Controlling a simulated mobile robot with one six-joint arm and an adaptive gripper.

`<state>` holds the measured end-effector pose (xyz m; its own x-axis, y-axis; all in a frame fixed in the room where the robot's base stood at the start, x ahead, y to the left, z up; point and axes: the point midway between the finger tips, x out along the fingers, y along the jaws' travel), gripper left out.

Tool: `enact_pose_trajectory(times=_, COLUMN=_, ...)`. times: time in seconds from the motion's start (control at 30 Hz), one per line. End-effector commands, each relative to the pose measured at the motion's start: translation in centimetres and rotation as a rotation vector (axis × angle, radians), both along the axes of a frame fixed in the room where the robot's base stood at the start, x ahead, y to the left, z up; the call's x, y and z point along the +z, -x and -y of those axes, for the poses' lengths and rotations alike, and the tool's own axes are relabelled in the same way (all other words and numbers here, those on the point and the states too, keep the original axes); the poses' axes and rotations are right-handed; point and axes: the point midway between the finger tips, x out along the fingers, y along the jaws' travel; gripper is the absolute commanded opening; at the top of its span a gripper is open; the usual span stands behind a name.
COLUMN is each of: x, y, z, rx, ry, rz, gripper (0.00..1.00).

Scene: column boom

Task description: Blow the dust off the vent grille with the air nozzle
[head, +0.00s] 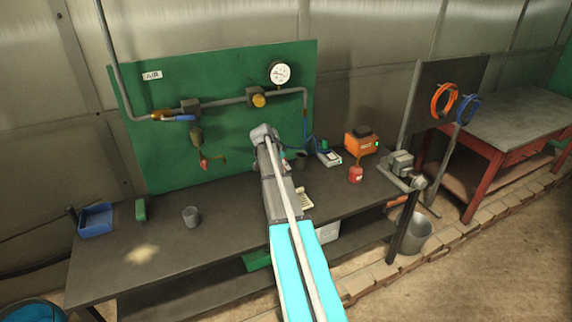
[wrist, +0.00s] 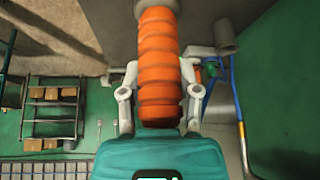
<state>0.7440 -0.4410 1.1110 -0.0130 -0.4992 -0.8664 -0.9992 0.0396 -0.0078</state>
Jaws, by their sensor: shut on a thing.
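In the wrist view my gripper (wrist: 160,92) is shut on an orange ribbed piece (wrist: 158,62), with one finger on each side. It looks like the grip of the air nozzle, but no nozzle tip shows clearly. In the head view my arm reaches over the workbench (head: 232,225) toward the green board (head: 150,90), and its own links hide the fingers and what they hold. I cannot make out the vent grille for sure. A barred grid (wrist: 40,161) shows at the lower left of the wrist view, and I cannot tell what it is.
A pipe with valves and a gauge (head: 280,73) runs across the board. A blue bin (head: 96,220), a grey cup (head: 190,217), an orange box (head: 361,143) and a red can (head: 355,173) stand on the bench. A vise (head: 402,172) sits at its right end.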

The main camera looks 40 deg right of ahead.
Motion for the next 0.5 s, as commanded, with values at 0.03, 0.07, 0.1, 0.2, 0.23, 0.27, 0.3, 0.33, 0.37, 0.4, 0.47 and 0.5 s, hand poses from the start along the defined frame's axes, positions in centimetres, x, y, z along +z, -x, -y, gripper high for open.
enact_pose_trajectory(times=0.03, x=0.4, y=0.0, z=0.0, rx=0.0, ry=0.0, rz=0.0, gripper=0.0)
enact_pose_trajectory(times=0.07, x=0.6, y=0.0, z=0.0, rx=0.0, ry=0.0, rz=0.0, gripper=0.0)
enact_pose_trajectory(times=0.1, x=0.9, y=0.0, z=0.0, rx=0.0, ry=0.0, rz=0.0, gripper=0.0)
enact_pose_trajectory(times=0.2, x=1.6, y=0.0, z=0.0, rx=0.0, ry=0.0, rz=0.0, gripper=0.0)
enact_pose_trajectory(times=0.23, x=1.9, y=0.0, z=0.0, rx=0.0, ry=0.0, rz=0.0, gripper=0.0)
enact_pose_trajectory(times=0.27, x=2.1, y=0.0, z=0.0, rx=0.0, ry=0.0, rz=0.0, gripper=0.0)
enact_pose_trajectory(times=0.3, x=2.4, y=0.0, z=0.0, rx=0.0, ry=0.0, rz=0.0, gripper=0.0)
enact_pose_trajectory(times=0.33, x=2.6, y=0.0, z=0.0, rx=0.0, ry=0.0, rz=0.0, gripper=0.0)
enact_pose_trajectory(times=0.37, x=2.8, y=0.0, z=0.0, rx=0.0, ry=0.0, rz=0.0, gripper=0.0)
enact_pose_trajectory(times=0.4, x=3.1, y=0.0, z=0.0, rx=0.0, ry=0.0, rz=0.0, gripper=0.0)
enact_pose_trajectory(times=0.47, x=3.5, y=0.0, z=0.0, rx=0.0, ry=0.0, rz=0.0, gripper=0.0)
enact_pose_trajectory(times=0.5, x=3.8, y=0.0, z=0.0, rx=0.0, ry=0.0, rz=0.0, gripper=0.0)
